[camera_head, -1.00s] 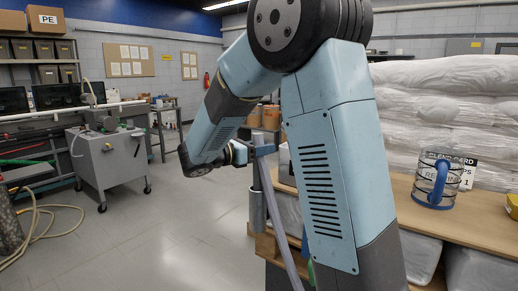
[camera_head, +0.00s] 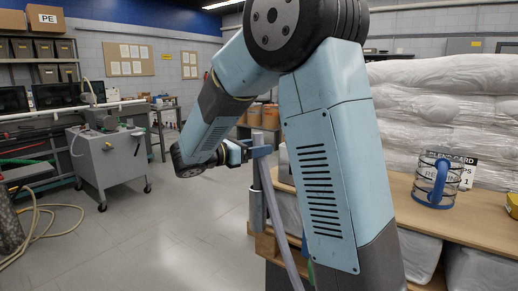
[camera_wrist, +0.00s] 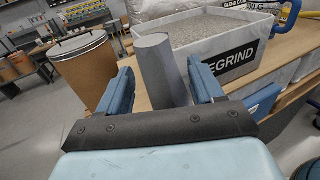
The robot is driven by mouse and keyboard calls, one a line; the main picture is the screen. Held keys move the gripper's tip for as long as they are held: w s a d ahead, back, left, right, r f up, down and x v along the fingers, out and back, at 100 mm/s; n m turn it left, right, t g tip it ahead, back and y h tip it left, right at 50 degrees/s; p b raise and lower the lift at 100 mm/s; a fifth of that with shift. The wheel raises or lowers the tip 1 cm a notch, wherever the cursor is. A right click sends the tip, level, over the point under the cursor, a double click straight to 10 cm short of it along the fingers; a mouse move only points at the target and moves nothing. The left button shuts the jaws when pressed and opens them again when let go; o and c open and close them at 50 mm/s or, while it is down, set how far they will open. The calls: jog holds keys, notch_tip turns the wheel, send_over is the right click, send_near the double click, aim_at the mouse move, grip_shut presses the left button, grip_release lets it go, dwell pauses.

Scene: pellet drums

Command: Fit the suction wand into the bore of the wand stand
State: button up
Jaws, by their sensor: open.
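A long grey tube, which I take for the suction wand (camera_head: 278,215), slants down beside the bench, its top leaning left. My gripper (camera_head: 258,150) is near its upper end. In the wrist view, the blue fingers of my gripper (camera_wrist: 160,80) are open on either side of the wand (camera_wrist: 158,66), with visible gaps. The wand's lower end is hidden behind my arm and the frame edge. A short upright grey cylinder (camera_head: 257,210) stands just left of the wand. I cannot tell whether it is the wand stand, and no bore shows.
The wrist view shows a pellet bin labelled REGRIND (camera_wrist: 237,60) and a brown drum (camera_wrist: 85,70) close by. A grey cart (camera_head: 110,165) stands left. The middle floor is clear.

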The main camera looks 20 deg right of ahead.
jog(key=v, duration=1)
jog(key=s+d+f+m+g+y, duration=0.2)
jog(key=s+d+m+g+y, duration=0.2)
jog(key=s+d+m+y, duration=0.6)
jog(key=s+f+m+t+y, duration=0.1)
jog(key=s+m+t+y, duration=0.4)
jog(key=s+m, duration=0.5)
jog(key=s+y, duration=0.2)
jog(key=s, duration=0.4)
jog(key=shift+f+m+t, duration=0.15)
jog(key=shift+m+t, duration=0.15)
jog(key=shift+m, duration=0.1)
jog(key=shift+w+a, duration=0.1)
jog(key=shift+a, duration=0.05)
